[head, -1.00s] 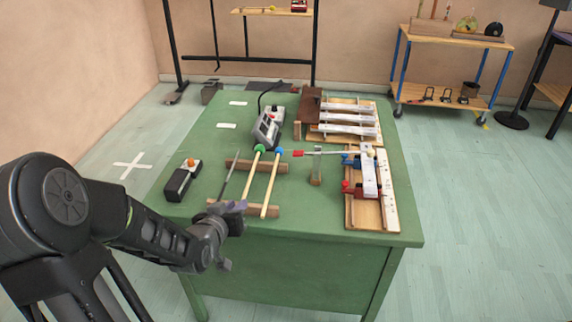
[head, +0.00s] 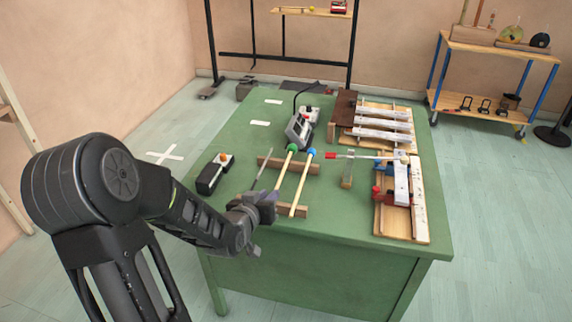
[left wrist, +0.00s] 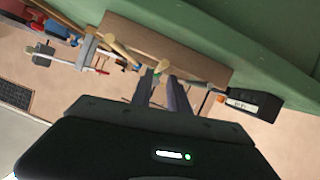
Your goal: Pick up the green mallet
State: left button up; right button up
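The green mallet has a green head (head: 292,147) and a pale wooden handle (head: 284,170). It lies across two brown wooden rests on the green table, beside the blue-headed mallet (head: 311,153). My left gripper (head: 268,203) is at the table's near edge, by the handle end of the green mallet and the left end of the near rest. In the left wrist view the two fingers (left wrist: 164,88) stand apart, with a small green spot and a pale handle end beyond their tips. No grip on a handle shows. My right gripper is out of view.
A thin grey stick (head: 263,168) lies just left of the green mallet. A black box with an orange knob (head: 215,173) stands further left. The near rest (head: 299,211) is close to the gripper. A grey device (head: 299,130) and bar instruments (head: 402,195) stand behind and right.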

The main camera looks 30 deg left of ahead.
aim_at(282, 175)
pick_arm(q)
jog(key=x, duration=0.5)
jog(key=shift+f, duration=0.2)
jog(key=shift+c, duration=0.3)
grip_shut()
dwell(0.4)
